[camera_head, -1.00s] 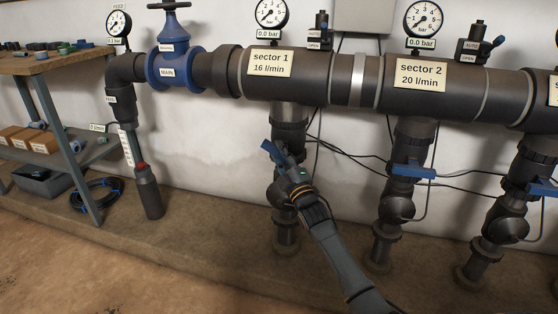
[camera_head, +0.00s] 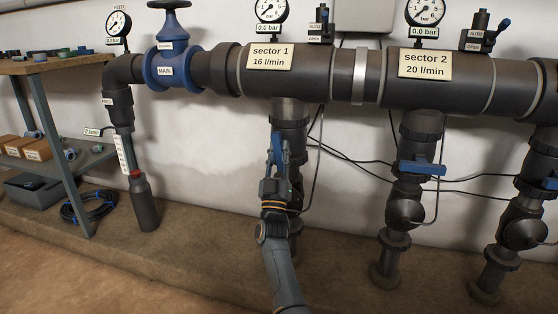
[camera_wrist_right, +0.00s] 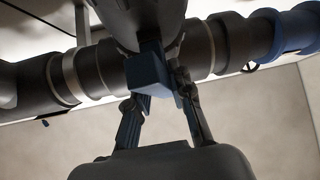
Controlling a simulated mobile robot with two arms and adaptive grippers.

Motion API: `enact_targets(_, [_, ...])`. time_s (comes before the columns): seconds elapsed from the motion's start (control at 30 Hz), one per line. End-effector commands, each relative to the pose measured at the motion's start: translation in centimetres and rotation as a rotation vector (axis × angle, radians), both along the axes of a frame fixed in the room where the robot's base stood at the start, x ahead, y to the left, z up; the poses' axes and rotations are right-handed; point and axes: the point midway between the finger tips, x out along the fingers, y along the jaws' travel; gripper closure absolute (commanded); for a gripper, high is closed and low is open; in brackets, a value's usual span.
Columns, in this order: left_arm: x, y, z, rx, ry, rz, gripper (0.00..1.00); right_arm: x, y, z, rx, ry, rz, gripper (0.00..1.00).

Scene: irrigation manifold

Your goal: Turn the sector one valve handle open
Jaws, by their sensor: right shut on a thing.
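The blue sector one valve handle (camera_head: 276,144) is on the pipe below the "sector 1" label (camera_head: 270,57). It appears nearly in line with the downpipe in the head view. My right gripper (camera_head: 276,160) is shut on the handle, with my arm reaching up from below. In the right wrist view the blue handle (camera_wrist_right: 151,83) sits between the two fingers of my gripper (camera_wrist_right: 160,85). My gripper and wrist hide much of the valve body. My left gripper is not in view.
The sector 2 handle (camera_head: 421,168) lies crosswise on its pipe to the right. The blue main valve (camera_head: 172,67) is at upper left. A shelf bench (camera_head: 45,66) stands at the left. Thin black cables (camera_head: 355,165) run along the wall. The floor in front is clear.

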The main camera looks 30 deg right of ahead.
Motion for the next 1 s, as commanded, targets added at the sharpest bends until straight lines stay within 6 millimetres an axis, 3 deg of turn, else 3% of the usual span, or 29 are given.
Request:
enact_targets(0.33, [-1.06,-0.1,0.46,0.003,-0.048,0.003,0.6,0.08,0.03,-0.19,0.1,-0.112,0.002,1.0])
enact_targets(0.9, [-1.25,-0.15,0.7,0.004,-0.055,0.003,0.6,0.07,-0.03,0.02,0.116,-0.132,0.002,1.0])
enact_targets(0.93, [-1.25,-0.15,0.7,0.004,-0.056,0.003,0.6,0.07,-0.03,0.02,0.116,-0.132,0.002,0.74])
enact_targets(1.0, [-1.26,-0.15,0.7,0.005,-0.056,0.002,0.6,0.06,-0.03,0.03,0.116,-0.133,0.001,0.6])
